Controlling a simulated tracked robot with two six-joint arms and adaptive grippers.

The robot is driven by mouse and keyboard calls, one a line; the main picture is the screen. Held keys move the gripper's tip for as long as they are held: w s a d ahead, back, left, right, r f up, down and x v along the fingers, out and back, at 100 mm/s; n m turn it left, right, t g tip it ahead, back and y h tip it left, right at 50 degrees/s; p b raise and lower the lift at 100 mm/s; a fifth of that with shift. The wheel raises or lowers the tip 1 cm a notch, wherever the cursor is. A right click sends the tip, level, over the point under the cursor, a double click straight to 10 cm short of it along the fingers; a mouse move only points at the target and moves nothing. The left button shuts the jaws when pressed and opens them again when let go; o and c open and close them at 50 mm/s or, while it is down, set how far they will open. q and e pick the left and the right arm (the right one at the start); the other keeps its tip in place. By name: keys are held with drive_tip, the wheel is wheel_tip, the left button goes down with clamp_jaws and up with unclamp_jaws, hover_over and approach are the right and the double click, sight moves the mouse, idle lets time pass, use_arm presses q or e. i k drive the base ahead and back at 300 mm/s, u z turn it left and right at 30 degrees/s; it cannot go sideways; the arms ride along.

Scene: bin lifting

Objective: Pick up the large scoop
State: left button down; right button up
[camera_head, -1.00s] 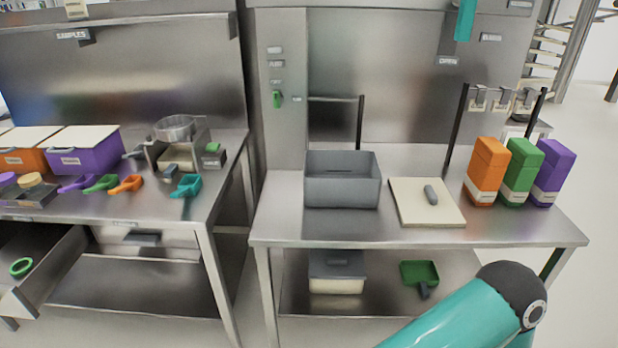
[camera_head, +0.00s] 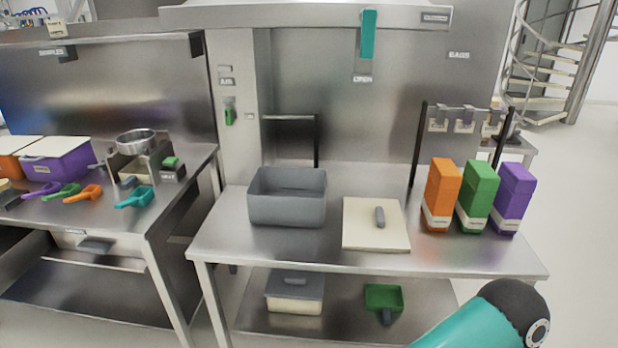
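Several scoops are in view. A green scoop (camera_head: 384,298), wide and square with a dark handle toward me, lies on the lower shelf of the right table; it looks the largest. Smaller scoops lie on the left table: a teal scoop (camera_head: 134,197), an orange scoop (camera_head: 83,194), a green scoop (camera_head: 60,190) and a purple scoop (camera_head: 38,190). A teal link of my arm shows at the bottom right, to the right of the large green scoop. Neither of my grippers is in view.
The right table (camera_head: 240,252) holds a grey bin (camera_head: 287,202), a pale board (camera_head: 363,233) with a grey handle, and orange (camera_head: 441,190), green (camera_head: 476,190) and purple (camera_head: 513,192) boxes. A lidded container (camera_head: 294,303) stands on the lower shelf. Floor is clear at right.

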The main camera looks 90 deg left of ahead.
sight(134, 200)
drive_tip(key=z, duration=0.3)
drive_tip(key=i, duration=0.2)
drive_tip(key=u, duration=2.8)
drive_tip(key=i, duration=0.2)
drive_tip(key=u, duration=1.8)
drive_tip(key=k, duration=0.45)
drive_tip(key=u, duration=0.35)
drive_tip(key=i, duration=1.9)
drive_tip(key=z, duration=0.4)
